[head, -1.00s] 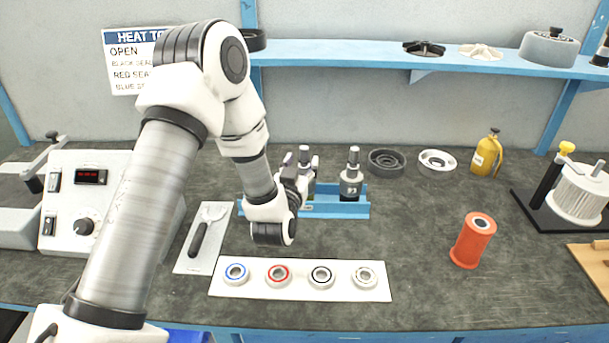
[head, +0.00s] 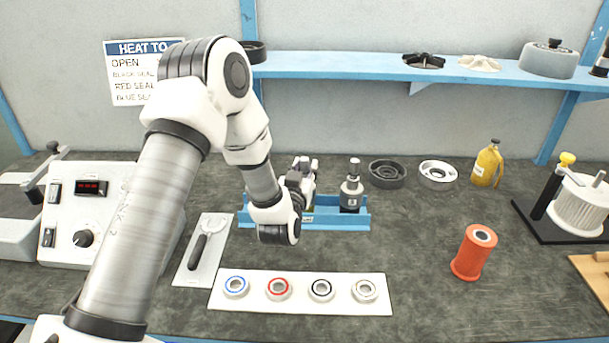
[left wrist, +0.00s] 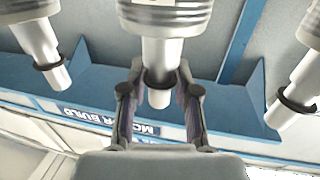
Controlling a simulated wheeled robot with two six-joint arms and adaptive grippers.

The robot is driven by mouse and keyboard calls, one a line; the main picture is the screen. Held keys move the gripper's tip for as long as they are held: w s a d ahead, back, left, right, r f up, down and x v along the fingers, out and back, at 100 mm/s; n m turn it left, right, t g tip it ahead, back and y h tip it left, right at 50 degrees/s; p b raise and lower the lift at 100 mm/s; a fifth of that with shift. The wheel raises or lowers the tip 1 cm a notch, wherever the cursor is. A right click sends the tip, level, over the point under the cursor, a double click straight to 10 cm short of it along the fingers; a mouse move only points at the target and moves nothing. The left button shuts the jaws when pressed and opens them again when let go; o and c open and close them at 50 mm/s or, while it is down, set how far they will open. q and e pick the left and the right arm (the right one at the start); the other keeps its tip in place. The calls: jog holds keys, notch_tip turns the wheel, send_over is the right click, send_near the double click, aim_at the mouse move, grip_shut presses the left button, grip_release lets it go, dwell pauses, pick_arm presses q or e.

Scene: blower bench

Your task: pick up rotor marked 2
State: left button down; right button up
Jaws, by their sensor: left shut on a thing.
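My left gripper (head: 303,170) is at the blue rack (head: 335,222) in the head view. In the left wrist view its two fingers (left wrist: 160,86) are on either side of the middle rotor's shaft (left wrist: 158,97), shut on it. That rotor is mostly hidden behind my gripper in the head view, and its mark cannot be read. The rotor marked 3 (head: 351,192) stands upright at the rack's right side. The left wrist view, upside down, shows rotors on both sides of the held one, one at the left (left wrist: 40,45) and one at the right (left wrist: 295,90). My right gripper is out of view.
A white strip with several ringed bearings (head: 300,304) lies in front of the rack. An orange spool (head: 474,252) stands to the right. Dark (head: 387,173) and white (head: 437,174) round housings sit behind. A white control box (head: 85,225) is at left.

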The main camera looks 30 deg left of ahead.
pick_arm(q)
notch_tip(320, 180, up, 18)
dwell(0.3)
dwell(0.3)
dwell(0.7)
